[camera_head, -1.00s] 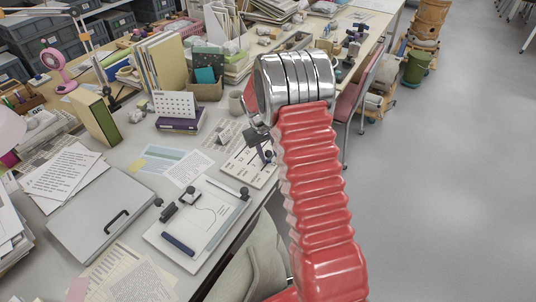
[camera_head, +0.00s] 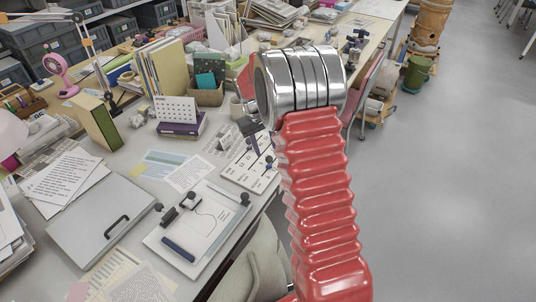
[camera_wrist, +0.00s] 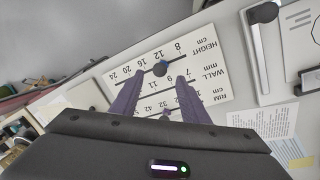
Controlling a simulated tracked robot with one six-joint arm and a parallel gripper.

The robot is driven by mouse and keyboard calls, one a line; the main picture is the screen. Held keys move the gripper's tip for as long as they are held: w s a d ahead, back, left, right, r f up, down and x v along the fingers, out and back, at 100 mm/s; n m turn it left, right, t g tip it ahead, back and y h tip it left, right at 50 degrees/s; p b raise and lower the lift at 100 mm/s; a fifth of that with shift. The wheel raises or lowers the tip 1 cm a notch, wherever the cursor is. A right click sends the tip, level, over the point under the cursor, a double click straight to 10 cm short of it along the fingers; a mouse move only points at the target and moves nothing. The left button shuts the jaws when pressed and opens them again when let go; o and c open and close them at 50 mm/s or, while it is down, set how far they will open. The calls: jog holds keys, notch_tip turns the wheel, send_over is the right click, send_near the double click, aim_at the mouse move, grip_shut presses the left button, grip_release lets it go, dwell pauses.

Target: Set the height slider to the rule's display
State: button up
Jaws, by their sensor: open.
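The white slider panel (camera_wrist: 205,88) lies on the desk with HEIGHT, WALL and RIM scales, upside down in the wrist view. The dark round knob (camera_wrist: 160,69) of the height slider stands near the 12 to 16 marks; its exact setting is unclear. My gripper (camera_wrist: 160,78) is open, its two purple fingers on either side of the knob, with gaps visible. Whether they reach down to its level I cannot tell. The panel also shows in the head view (camera_head: 240,174), partly behind my arm. A rule-like bar (camera_wrist: 264,50) lies beside it; no display reading is legible.
A purple book with a calendar (camera_head: 178,112) stands behind. Printed sheets cover nearby desk space.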

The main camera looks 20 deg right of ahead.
jog(key=r, duration=0.3)
jog(key=a+r, duration=0.1)
jog(key=r, duration=0.1)
jog(key=shift+r, duration=0.4)
